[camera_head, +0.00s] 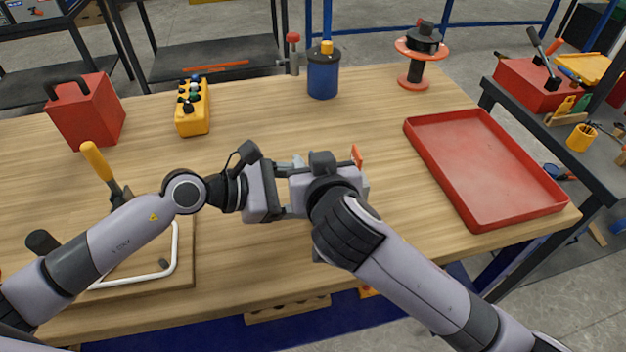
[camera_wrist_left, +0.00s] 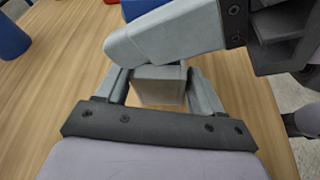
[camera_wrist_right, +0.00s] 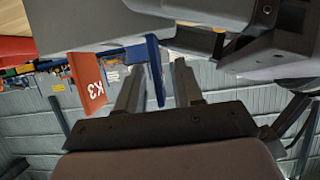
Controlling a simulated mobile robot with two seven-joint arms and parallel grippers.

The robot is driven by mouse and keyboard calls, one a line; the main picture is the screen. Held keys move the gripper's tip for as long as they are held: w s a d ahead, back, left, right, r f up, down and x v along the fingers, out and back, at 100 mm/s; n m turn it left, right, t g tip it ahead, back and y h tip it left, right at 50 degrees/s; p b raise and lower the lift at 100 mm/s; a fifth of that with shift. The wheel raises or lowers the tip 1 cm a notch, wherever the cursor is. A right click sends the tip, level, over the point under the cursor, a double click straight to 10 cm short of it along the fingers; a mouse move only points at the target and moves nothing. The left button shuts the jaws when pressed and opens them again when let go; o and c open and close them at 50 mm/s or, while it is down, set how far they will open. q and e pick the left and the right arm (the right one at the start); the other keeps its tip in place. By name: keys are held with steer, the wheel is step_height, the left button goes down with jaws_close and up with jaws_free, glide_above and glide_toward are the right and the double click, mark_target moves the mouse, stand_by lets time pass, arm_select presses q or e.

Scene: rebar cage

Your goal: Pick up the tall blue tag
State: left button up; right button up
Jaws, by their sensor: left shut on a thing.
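The tall blue tag (camera_wrist_right: 154,72) shows in the right wrist view as a narrow upright strip, in line with the gap of my right gripper (camera_wrist_right: 158,72). The fingers stand apart on either side; contact is not visible. My left gripper (camera_wrist_left: 160,78) is shut on a grey block (camera_wrist_left: 160,90). In the head view both grippers meet mid-table, hiding the blue tag.
A red tray (camera_head: 480,170) lies at right. A red box (camera_head: 87,112), a yellow button box (camera_head: 192,108), a blue canister (camera_head: 323,72) and an orange spool (camera_head: 420,50) stand toward the back. A board with a white bent rod (camera_head: 174,250) lies front left.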

arm_select(q)
steer(key=shift+s+a+f, duration=0.1)
steer(key=shift+f, duration=0.4)
arm_select(e)
jaws_close()
step_height(320, 180, up, 10)
arm_select(q)
steer(key=o, duration=1.2)
steer(key=shift+r, duration=0.2)
steer(key=shift+r, duration=0.15)
